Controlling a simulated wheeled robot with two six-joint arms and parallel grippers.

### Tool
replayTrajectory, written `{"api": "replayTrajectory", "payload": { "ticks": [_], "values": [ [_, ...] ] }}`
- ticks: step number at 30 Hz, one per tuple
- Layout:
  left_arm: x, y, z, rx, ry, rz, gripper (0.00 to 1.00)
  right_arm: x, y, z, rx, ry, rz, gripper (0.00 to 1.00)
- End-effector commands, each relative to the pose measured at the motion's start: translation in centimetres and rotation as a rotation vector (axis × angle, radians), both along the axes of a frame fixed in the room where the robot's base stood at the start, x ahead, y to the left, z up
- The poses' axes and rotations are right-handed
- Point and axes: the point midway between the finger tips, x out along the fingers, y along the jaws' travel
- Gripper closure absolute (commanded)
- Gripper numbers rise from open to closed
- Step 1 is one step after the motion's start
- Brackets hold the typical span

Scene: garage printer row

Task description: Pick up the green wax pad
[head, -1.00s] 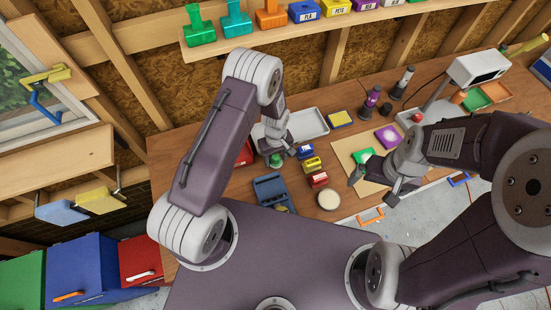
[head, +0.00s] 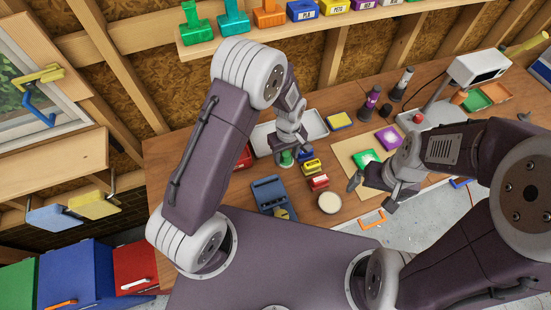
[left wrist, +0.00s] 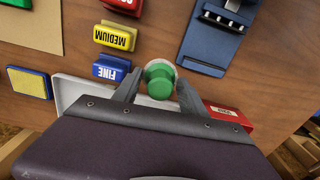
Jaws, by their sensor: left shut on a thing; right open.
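The green wax pad (left wrist: 160,84), a round green piece with a knob and a pale disc at its edge, sits between the fingers of my left gripper (left wrist: 158,90) in the left wrist view. The fingers are shut on it from both sides. In the head view the pad (head: 286,159) shows below my left gripper (head: 287,150), partly hidden by it. I cannot tell if it is clear of the bench. My right gripper (head: 373,190) is open and empty over the bench's front edge at the right.
Blue FINE (left wrist: 111,67), yellow MEDIUM (left wrist: 115,37) and red blocks are close by. A grey tray (head: 314,124) lies behind, and a blue holder (head: 271,193) stands in front. A red box (left wrist: 228,113) is beside the left gripper. A green square (head: 366,157) lies on a tan mat.

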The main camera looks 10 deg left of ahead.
Motion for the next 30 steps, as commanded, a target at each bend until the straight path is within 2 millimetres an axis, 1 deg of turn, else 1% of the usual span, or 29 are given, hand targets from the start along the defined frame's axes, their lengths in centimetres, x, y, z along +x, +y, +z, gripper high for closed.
{"api": "replayTrajectory", "payload": {
  "ticks": [1, 3, 6, 9, 14, 21, 22, 23, 24, 25, 30],
  "values": [
    [-0.2, -1.3, 0.4, -0.001, -0.005, -0.007, 0.9, 0.0, 0.0, -0.8, 0.0, 0.0, 0.0, 0.0],
    [-0.6, -2.9, 1.4, -0.002, -0.004, -0.006, 0.9, 0.0, 0.0, -1.2, 0.0, 0.0, 0.0, 0.0],
    [-1.0, -4.8, 2.7, -0.002, -0.004, -0.004, 0.9, 0.0, 0.0, -1.7, 0.0, 0.0, 0.0, 0.0],
    [-1.3, -6.2, 3.6, -0.001, -0.003, -0.003, 0.9, 0.0, 0.0, -1.9, 0.0, 0.0, 0.0, 0.0],
    [-1.6, -7.1, 4.3, 0.0, 0.0, 0.0, 0.9, 0.0, 0.0, -2.0, 0.0, 0.0, 0.0, 0.0],
    [-1.6, -7.1, 4.4, 0.0, 0.0, 0.0, 0.9, 0.0, 0.0, -2.0, 0.0, 0.0, 0.0, 0.0],
    [-1.6, -7.1, 4.4, 0.0, 0.0, 0.0, 0.56, 0.0, 0.0, -2.0, 0.0, 0.0, 0.0, 0.0],
    [-1.6, -7.1, 4.4, 0.0, 0.0, 0.0, 0.64, 0.0, 0.0, -2.0, 0.0, 0.0, 0.0, 0.0],
    [-1.6, -7.1, 4.4, 0.0, 0.0, 0.0, 0.75, 0.0, 0.0, -2.0, 0.0, 0.0, 0.0, 0.0],
    [-1.6, -7.1, 4.4, 0.0, 0.0, 0.0, 0.82, 0.0, 0.0, -2.0, 0.0, 0.0, 0.0, 0.0],
    [-1.6, -7.1, 4.4, 0.0, 0.0, 0.0, 0.83, 0.0, 0.0, -2.0, 0.0, 0.0, 0.0, 0.0]
  ]
}}
